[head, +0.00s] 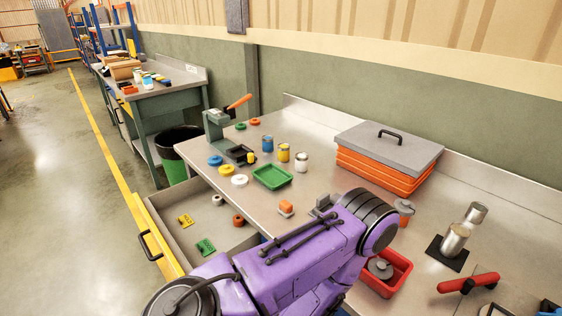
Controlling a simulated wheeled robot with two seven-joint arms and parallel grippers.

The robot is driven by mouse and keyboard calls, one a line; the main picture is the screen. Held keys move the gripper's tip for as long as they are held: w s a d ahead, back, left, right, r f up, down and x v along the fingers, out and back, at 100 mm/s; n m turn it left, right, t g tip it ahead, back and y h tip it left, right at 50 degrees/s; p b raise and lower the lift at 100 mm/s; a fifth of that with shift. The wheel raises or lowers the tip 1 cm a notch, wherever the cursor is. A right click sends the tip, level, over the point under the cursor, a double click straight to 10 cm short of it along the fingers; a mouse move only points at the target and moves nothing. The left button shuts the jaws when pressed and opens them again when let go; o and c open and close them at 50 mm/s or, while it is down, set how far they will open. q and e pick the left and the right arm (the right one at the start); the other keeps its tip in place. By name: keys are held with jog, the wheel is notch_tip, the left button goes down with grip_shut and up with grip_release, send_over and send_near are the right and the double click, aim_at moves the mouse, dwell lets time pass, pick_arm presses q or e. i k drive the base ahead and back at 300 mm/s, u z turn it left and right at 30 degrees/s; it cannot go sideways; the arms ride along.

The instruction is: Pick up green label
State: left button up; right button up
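The green label (205,247) lies flat in the open drawer (173,206) under the workbench, near the drawer's front right part. Dark marks show on its face. A similar yellow label (186,221) lies farther back in the same drawer. One purple arm of mine crosses the bottom middle of the head view, over the bench edge and to the right of the green label. No gripper fingers can be made out; both grippers are out of view or hidden behind the arm.
On the bench stand a green tray (272,178), several small cans, a press with an orange handle (238,102), an orange crate with grey lid (387,148) and a red bin (397,279).

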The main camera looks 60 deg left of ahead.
aim_at(205, 247)
jog(key=z, duration=0.7)
jog(key=k, duration=0.85)
jog(key=u, duration=1.05)
